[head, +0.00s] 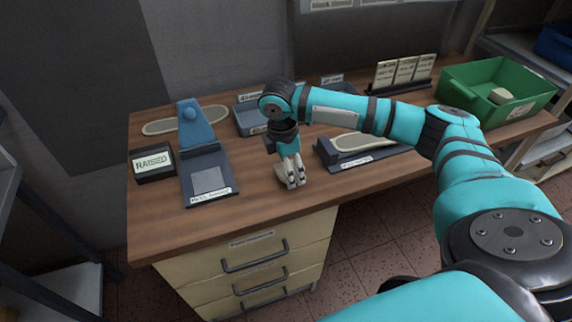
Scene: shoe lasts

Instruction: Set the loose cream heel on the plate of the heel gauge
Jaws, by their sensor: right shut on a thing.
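The heel gauge (205,160) stands on the left part of the bench, with a blue upright at its back and a dark base. Its pale grey plate (209,180) is bare. A small display (154,163) beside it reads RAISED. My right gripper (293,181) points down at the bench to the right of the gauge, shut on the cream heel (281,173). The fingers partly hide the heel. I cannot tell whether the heel touches the bench. My left gripper is out of view.
A green bin (462,88) at the right holds a cream piece (501,96). A dark stand with a cream sole shape (362,141) lies right of my gripper. Another sole shape (165,126) lies behind the gauge. Bench top between gauge and gripper is clear.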

